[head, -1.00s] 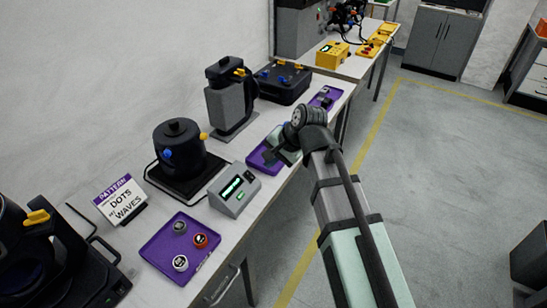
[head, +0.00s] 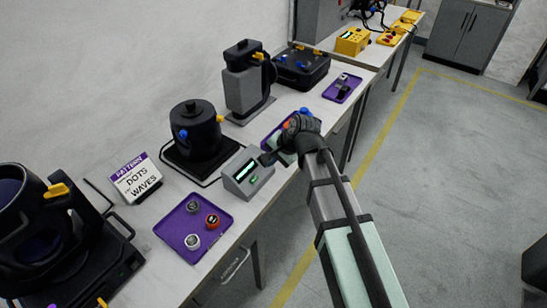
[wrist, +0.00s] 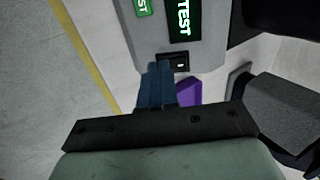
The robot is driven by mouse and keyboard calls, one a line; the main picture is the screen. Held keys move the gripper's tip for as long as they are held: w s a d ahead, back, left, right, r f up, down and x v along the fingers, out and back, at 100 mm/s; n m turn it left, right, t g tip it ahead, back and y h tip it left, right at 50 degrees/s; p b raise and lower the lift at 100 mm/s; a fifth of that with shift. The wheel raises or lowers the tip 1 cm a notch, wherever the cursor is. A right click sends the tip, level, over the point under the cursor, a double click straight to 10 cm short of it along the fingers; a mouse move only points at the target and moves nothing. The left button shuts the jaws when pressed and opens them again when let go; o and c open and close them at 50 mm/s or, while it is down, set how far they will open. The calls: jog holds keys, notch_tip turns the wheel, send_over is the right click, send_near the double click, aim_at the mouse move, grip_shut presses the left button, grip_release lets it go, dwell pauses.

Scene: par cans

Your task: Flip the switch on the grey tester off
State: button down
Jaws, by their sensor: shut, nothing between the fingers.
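The grey tester (head: 262,184) stands on the bench with a lit dark screen and a green button, both facing up. In the wrist view the tester (wrist: 213,50) fills the top, its screen and green label reading TEST. Its small black switch (wrist: 180,62) with a white mark sits near the edge closest to my gripper. My gripper (wrist: 160,68) is shut and empty, with its blue-grey fingertips right at the left side of the switch. I cannot tell whether they touch it. In the head view my gripper (head: 266,159) is at the tester's right back corner and hides the switch.
A purple tray (head: 165,229) with three round knobs or cans lies left of the tester. A black pot (head: 197,135) on a hot plate stands behind it, and a sign (head: 137,180) is further left. Another purple tray (head: 271,131) lies partly behind my arm. Open floor is on the right.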

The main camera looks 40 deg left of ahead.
dwell(0.3)
jog(key=shift+f, duration=0.2)
jog(key=shift+a+y, duration=0.1)
jog(key=shift+y, duration=0.2)
jog(key=shift+r, duration=0.75)
jog(key=d+f+v, duration=0.1)
jog(key=d+v, duration=0.1)
jog(key=v, duration=1.1)
jog(key=shift+d, duration=0.55)
jog(key=shift+f, duration=0.1)
